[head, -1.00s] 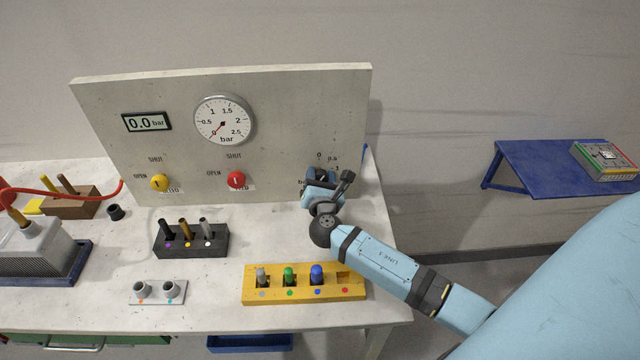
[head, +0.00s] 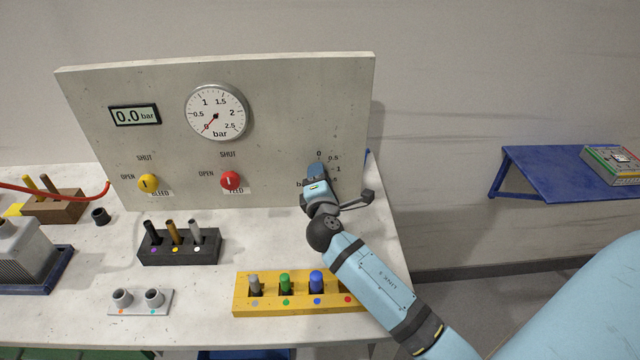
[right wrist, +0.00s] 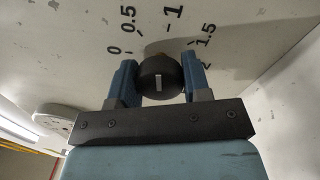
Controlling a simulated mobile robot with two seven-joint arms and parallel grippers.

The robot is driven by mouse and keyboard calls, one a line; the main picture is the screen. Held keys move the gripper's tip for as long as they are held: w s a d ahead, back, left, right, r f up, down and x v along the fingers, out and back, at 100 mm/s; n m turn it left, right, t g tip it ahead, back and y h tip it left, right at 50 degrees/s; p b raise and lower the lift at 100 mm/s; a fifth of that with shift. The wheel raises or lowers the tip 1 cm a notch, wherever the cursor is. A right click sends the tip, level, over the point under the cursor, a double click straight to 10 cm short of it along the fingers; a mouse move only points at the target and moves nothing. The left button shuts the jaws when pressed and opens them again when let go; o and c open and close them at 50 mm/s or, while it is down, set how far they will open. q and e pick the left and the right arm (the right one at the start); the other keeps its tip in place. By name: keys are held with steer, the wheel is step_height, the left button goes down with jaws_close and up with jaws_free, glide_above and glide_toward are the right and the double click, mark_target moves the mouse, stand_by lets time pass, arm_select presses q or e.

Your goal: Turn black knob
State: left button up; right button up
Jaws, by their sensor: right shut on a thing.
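The black knob (right wrist: 160,78) shows in the right wrist view, with a white mark on its face and the scale 0, 0.5, 1, 1.5, 2 printed around it on the panel. My right gripper (right wrist: 158,82) has one blue finger on each side of the knob and is shut on it. In the head view my right gripper (head: 317,172) is at the lower right of the upright panel (head: 290,110) and hides the knob. My left gripper is not in view.
A yellow knob (head: 147,183) and a red knob (head: 230,181) sit on the panel to the left. On the table in front stand a black holder (head: 180,247) and a yellow block (head: 262,303) with coloured pegs. A blue shelf (head: 560,175) is at the right.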

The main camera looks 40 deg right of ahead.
steer(key=shift+m, duration=0.5)
steer(key=o, duration=0.9)
steer(key=b+v, duration=0.1)
steer(key=v, duration=1.1)
steer(key=shift+a+b, duration=0.1)
steer(key=shift+b, duration=0.3)
